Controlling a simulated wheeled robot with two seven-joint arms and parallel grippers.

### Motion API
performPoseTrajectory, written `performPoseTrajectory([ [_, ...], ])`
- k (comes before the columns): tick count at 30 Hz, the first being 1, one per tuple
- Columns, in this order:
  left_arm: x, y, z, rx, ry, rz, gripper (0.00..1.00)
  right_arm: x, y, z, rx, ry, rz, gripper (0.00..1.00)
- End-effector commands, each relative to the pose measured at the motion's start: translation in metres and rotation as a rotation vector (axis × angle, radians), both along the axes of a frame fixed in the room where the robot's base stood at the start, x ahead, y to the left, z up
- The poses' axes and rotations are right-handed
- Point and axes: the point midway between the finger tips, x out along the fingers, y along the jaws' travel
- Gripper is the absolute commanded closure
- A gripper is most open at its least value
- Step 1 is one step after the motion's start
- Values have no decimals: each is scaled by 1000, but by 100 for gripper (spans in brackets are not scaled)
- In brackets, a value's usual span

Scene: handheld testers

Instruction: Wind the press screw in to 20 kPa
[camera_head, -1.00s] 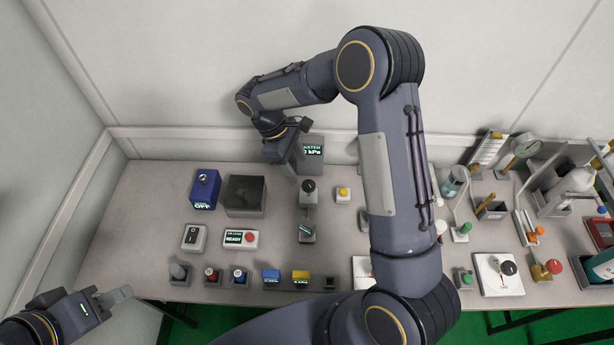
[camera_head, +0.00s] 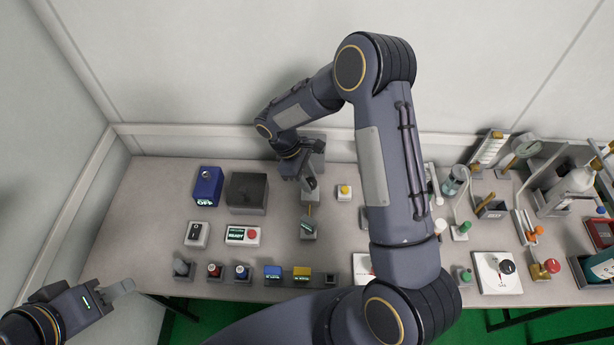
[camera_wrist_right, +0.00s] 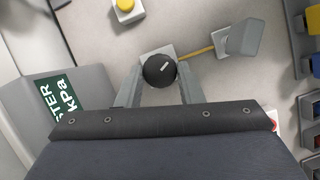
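The press screw shows in the right wrist view as a round black knob (camera_wrist_right: 160,70) with a short pale mark, on a light square base. The grey master gauge block (camera_head: 314,146) stands behind it. Its dark green display (camera_wrist_right: 60,97) is cut off in the right wrist view; only "STER" and "kPa" are readable, not the number. My right gripper (camera_wrist_right: 161,76) points down over the knob with one finger on each side, seemingly with small gaps. In the head view, my right gripper (camera_head: 308,184) covers the knob. My left gripper (camera_head: 124,287) is away from it at lower left.
A yellow button (camera_head: 344,191) stands right of the screw, and a small grey unit with a yellow lever (camera_head: 308,226) stands in front. A black-topped box (camera_head: 247,192) and blue box (camera_head: 207,186) are to the left. Several small fixtures line the front edge.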

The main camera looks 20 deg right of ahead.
Motion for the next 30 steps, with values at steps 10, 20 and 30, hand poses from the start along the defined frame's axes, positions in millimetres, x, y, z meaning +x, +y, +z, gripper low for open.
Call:
performPoseTrajectory([
  [10,0,0,-2,0,0,0,64,1,0,0,0,-2,-21,90],
  [20,0,0,-15,0,0,0,64,2,-2,-1,0,-3,-196,90],
  [30,0,0,-25,0,0,0,64,3,-3,-1,0,-1,-410,90],
])
